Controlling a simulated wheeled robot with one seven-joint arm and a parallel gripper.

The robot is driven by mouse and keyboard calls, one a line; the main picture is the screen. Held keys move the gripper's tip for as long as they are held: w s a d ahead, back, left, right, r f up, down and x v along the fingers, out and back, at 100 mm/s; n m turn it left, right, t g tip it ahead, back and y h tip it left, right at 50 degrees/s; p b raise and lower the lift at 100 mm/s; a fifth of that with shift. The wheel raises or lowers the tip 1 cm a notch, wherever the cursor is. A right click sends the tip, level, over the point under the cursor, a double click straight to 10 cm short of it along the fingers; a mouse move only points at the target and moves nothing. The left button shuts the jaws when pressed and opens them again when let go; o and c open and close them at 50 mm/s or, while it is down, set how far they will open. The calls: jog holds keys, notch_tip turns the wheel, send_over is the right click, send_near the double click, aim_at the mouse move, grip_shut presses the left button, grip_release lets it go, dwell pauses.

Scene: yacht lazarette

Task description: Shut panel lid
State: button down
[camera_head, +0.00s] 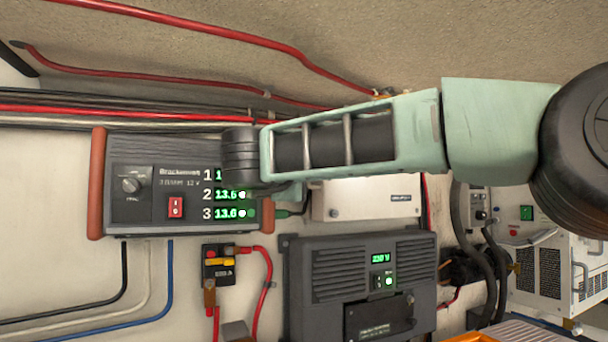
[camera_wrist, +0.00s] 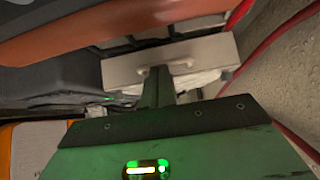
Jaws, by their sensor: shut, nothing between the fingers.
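A white box-like panel (camera_wrist: 215,58) with a small pale handle (camera_wrist: 180,66) lies ahead of my gripper (camera_wrist: 160,72) in the wrist view. I take its flat front face to be the lid; I cannot tell how far open it stands. Whitish, uneven shapes show just below it. My gripper's dark fingers are shut with nothing between them, their tips close to the panel's lower edge; contact is unclear. In the head view a white box (camera_head: 365,200) with a label, probably the same panel, is partly covered by my arm, and the fingertips are hidden.
A dark charger (camera_head: 140,190) with red-brown end handles hangs left of the white box. A dark 230 V unit (camera_head: 340,290) sits below it. Red cables (camera_head: 270,45) run above. A breaker with red cables (camera_head: 218,262) and a white cabinet (camera_head: 545,270) flank the unit.

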dwell(0.4)
jog(key=b+v, duration=0.6)
jog(key=v, duration=1.1)
jog(key=shift+s+b, duration=0.2)
jog(key=shift+b, duration=0.15)
